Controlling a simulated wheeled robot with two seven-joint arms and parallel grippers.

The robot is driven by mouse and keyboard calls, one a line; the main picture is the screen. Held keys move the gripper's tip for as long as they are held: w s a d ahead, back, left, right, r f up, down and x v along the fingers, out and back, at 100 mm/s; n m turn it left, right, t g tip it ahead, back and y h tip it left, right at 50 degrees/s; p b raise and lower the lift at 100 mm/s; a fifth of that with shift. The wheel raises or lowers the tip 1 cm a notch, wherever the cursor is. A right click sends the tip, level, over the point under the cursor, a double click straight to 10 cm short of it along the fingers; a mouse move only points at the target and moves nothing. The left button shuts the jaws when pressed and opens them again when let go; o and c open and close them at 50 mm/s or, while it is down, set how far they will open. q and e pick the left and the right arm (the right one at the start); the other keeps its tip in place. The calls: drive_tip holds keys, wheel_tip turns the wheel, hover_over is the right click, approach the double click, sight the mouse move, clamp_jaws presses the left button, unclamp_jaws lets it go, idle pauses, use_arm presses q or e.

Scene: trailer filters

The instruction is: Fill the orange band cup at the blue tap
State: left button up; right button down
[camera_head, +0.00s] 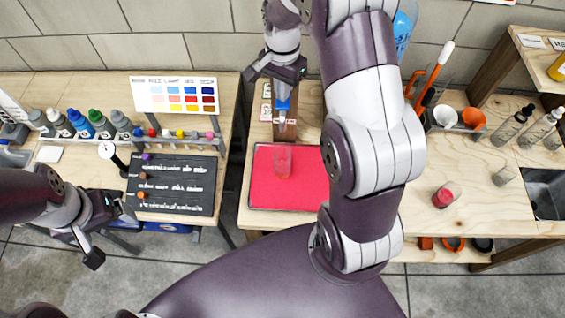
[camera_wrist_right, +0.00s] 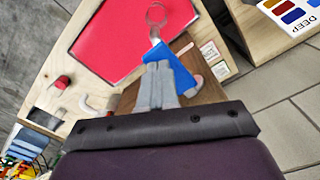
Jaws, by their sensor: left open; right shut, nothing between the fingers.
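A clear cup with an orange tint near its base (camera_head: 283,166) stands upright on the red mat (camera_head: 262,192), below the tap; I cannot tell its fill level. Its rim shows in the right wrist view (camera_wrist_right: 156,14). The blue tap (camera_head: 283,104) is on a wooden block behind the mat, and its blue part (camera_wrist_right: 184,82) shows in the wrist view. My right gripper (camera_head: 281,84) is shut and empty at the tap, its fingers (camera_wrist_right: 158,78) overlapping the blue part; contact is unclear. My left gripper (camera_head: 104,230) is open and empty in front of the left bench.
A black lettered board (camera_head: 172,184), a colour chart (camera_head: 176,95) and several bottles (camera_head: 98,123) are on the left bench. A cup with red contents (camera_head: 444,198) and a clear cup (camera_head: 505,176) stand right. My right arm crosses the mat's right side.

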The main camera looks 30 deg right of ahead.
drive_tip(key=shift+f, duration=0.15)
idle(0.4)
drive_tip(key=shift+f+b, duration=0.95)
drive_tip(key=shift+f, duration=0.4)
drive_tip(key=shift+r, duration=0.15)
idle(1.5)
wheel_tip(320, 180, up, 4)
drive_tip(key=p, duration=0.4)
wheel_tip(320, 180, up, 4)
drive_tip(key=p, duration=0.3)
drive_tip(key=shift+r+p, duration=0.15)
drive_tip(key=shift+p, duration=0.15)
